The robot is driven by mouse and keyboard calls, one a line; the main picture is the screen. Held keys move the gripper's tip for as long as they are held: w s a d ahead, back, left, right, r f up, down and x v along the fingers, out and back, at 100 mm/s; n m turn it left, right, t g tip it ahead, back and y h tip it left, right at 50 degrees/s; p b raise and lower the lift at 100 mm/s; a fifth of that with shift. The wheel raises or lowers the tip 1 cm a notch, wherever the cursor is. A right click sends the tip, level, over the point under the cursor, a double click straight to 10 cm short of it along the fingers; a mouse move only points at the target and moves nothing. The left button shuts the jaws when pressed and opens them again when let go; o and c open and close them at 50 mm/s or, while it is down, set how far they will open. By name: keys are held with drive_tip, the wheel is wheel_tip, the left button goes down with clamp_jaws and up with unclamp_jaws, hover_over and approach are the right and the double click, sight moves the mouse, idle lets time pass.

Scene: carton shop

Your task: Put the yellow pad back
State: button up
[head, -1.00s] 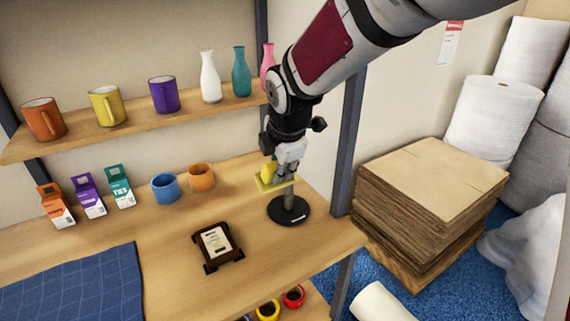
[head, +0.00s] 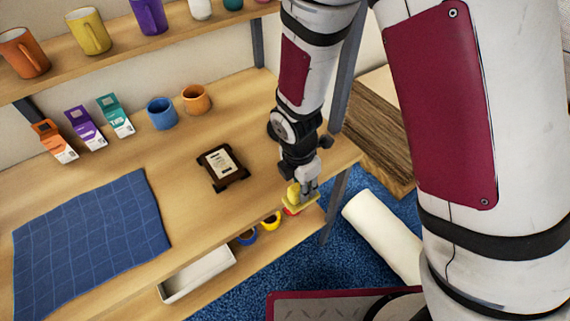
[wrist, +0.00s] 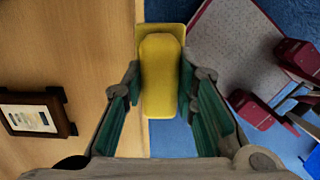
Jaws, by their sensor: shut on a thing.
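The yellow pad (head: 293,203) is in my gripper (head: 304,189), off the table's front right edge, above the lower shelf and floor. In the wrist view the yellow pad (wrist: 160,75) is a flat plate with a raised rounded back, and the two fingers of my gripper (wrist: 160,92) close on its sides. One side of the pad overlaps the table edge in that view, and the other lies over the blue floor.
A framed plaque (head: 223,166) sits on the table near my arm, with a blue cloth (head: 90,240) to the left. A lower shelf (head: 262,251) holds coloured rolls and a white tray (head: 198,275). A white roll (head: 385,236) lies on the blue carpet beside stacked cardboard (head: 368,142).

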drive_tip(key=w+a+f, duration=0.1)
drive_tip(key=w, duration=0.2)
drive_tip(key=w+a+f, duration=0.1)
drive_tip(key=w, duration=0.2)
drive_tip(key=w+a+f+p, duration=0.1)
drive_tip(key=w, duration=0.3)
drive_tip(key=shift+w+a+f, duration=0.1)
drive_tip(key=shift+a+f, duration=0.05)
drive_tip(key=shift+a, duration=0.25)
drive_tip(key=shift+w+f, duration=0.1)
drive_tip(key=shift+f, duration=0.5)
drive_tip(key=shift+f, duration=0.1)
drive_tip(key=o, duration=1)
